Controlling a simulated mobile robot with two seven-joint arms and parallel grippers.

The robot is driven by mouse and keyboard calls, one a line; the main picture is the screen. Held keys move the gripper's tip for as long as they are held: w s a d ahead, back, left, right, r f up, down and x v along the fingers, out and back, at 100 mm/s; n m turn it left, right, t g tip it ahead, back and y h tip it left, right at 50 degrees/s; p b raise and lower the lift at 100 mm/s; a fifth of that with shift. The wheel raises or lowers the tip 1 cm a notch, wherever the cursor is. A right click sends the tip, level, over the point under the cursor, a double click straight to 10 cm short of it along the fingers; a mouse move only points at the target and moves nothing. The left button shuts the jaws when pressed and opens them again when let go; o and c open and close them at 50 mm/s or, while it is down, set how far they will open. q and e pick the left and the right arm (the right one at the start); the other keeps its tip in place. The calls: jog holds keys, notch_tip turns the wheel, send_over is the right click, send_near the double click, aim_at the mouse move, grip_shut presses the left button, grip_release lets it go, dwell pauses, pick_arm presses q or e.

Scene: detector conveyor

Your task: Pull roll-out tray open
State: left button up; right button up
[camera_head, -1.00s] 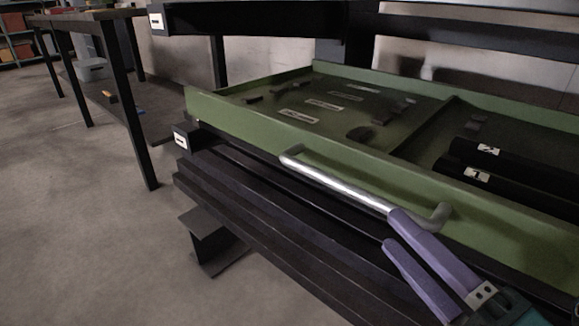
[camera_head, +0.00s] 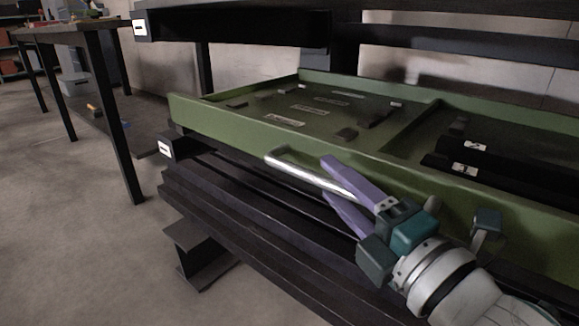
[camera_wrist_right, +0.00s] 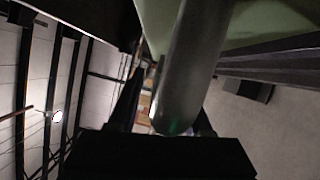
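The green roll-out tray (camera_head: 235,128) sits in a dark rack, with a silver bar handle (camera_head: 298,171) along its front wall. My right gripper (camera_head: 328,180), with purple fingers, is at the handle's middle. Its fingers are spread, one above and one below the bar, and the bar runs in between them. The fingers do not look closed on it. In the right wrist view the handle (camera_wrist_right: 190,75) is a large dark bar reaching down close to the gripper's palm. The handle's right part is mostly hidden by my gripper. My left gripper is not in view.
Black blocks with numbered labels (camera_head: 470,160) and small flat parts lie in the tray. Dark rack beams (camera_head: 250,225) run below it, and another dark level (camera_head: 235,25) is above. A dark table (camera_head: 75,30) stands at the left. The floor at front left is clear.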

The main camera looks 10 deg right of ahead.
grip_shut()
dwell(1.3)
